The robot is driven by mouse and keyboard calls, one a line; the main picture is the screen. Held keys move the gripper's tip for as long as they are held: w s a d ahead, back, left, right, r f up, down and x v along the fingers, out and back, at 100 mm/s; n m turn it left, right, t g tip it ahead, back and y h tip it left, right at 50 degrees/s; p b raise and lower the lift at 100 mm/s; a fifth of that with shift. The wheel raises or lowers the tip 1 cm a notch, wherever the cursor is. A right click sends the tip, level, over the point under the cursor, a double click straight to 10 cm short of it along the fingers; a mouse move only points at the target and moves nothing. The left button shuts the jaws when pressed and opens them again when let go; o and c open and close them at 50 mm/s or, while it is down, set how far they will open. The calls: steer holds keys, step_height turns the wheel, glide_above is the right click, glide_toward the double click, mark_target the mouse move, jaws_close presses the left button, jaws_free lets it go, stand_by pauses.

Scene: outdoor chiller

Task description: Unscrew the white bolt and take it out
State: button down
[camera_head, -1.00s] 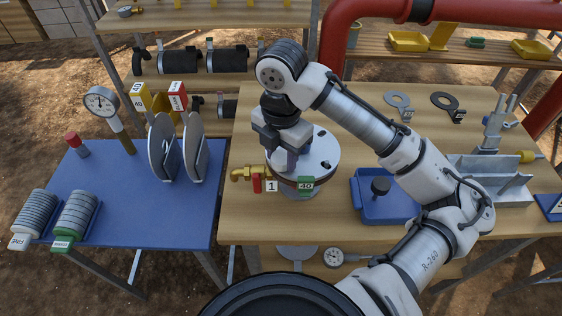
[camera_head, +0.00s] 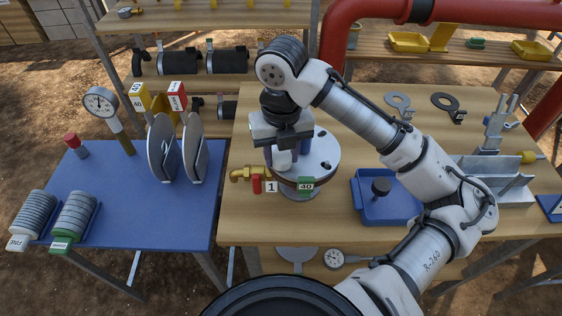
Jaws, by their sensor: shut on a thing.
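A round flanged unit with a pale grey top plate (camera_head: 325,158) stands on the wooden table, with dark holes in its top. A brass valve with a red handle (camera_head: 257,184) sticks out at its left, by tags "1" and "40". My gripper (camera_head: 287,158) points straight down over the left part of the plate. It is shut on the white bolt (camera_head: 283,160), a pale piece showing between the fingers. The fingers and wrist hide most of the bolt, so I cannot tell how far it stands in its hole.
A blue tray (camera_head: 368,211) with a dark knob-like piece lies right of the unit. A blue table (camera_head: 135,222) at left carries discs, a gauge and ring stacks. Grey metal fixtures (camera_head: 492,185) stand at the right. A red pipe (camera_head: 335,45) rises behind the table.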

mark_target(281, 156)
steer(key=shift+r, duration=0.5)
steer(key=shift+r, duration=2.6)
steer(key=c, duration=1.6)
jaws_free()
jaws_close()
